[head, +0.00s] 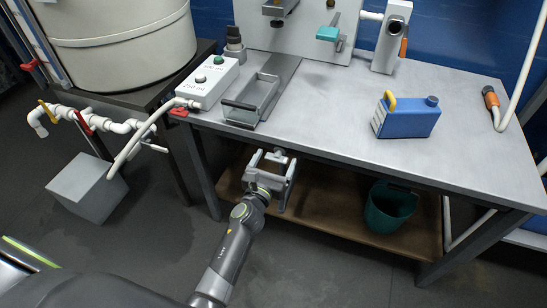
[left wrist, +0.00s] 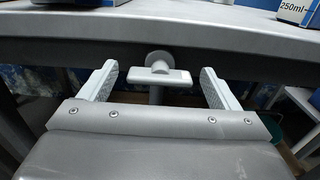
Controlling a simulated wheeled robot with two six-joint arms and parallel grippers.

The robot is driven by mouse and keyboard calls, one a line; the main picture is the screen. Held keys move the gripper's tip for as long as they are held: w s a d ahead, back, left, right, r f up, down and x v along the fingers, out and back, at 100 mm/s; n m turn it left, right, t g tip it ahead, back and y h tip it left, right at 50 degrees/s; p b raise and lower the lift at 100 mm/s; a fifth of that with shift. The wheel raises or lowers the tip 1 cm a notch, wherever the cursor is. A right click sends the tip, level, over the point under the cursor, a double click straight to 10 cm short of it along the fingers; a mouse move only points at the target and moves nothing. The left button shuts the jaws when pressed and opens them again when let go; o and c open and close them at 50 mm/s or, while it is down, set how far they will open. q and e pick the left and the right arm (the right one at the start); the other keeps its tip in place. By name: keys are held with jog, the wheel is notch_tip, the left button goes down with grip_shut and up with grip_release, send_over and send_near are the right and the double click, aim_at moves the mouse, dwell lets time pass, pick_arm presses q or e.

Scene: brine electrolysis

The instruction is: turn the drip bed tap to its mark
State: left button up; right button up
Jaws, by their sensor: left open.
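A pale grey tap (left wrist: 158,75) with a flat crossbar handle sticks out from under the bench's front edge. Its crossbar lies about level in the left wrist view, and a short stem shows below it. In the head view the tap (head: 280,153) is small and partly hidden by my gripper. My left gripper (head: 272,164) is open in front of it. In the left wrist view the two fingers stand either side of the handle, with a gap on each side. I cannot make out a mark on the tap. My right gripper is not in view.
The steel bench (head: 330,110) lies above the gripper, with a metal tray (head: 268,92), a white button box (head: 208,82) and a blue canister (head: 408,120) on it. A wooden shelf (head: 320,215) with a teal bucket (head: 390,208) is below. White pipes (head: 105,122) are at left.

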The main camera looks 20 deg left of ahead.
pick_arm(q)
jog(key=shift+c, duration=0.2)
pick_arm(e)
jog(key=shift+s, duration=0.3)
pick_arm(q)
jog(key=c, duration=0.9)
jog(key=shift+c, duration=0.2)
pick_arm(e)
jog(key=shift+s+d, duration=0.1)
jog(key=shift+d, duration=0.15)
pick_arm(q)
jog(key=shift+n, duration=0.3)
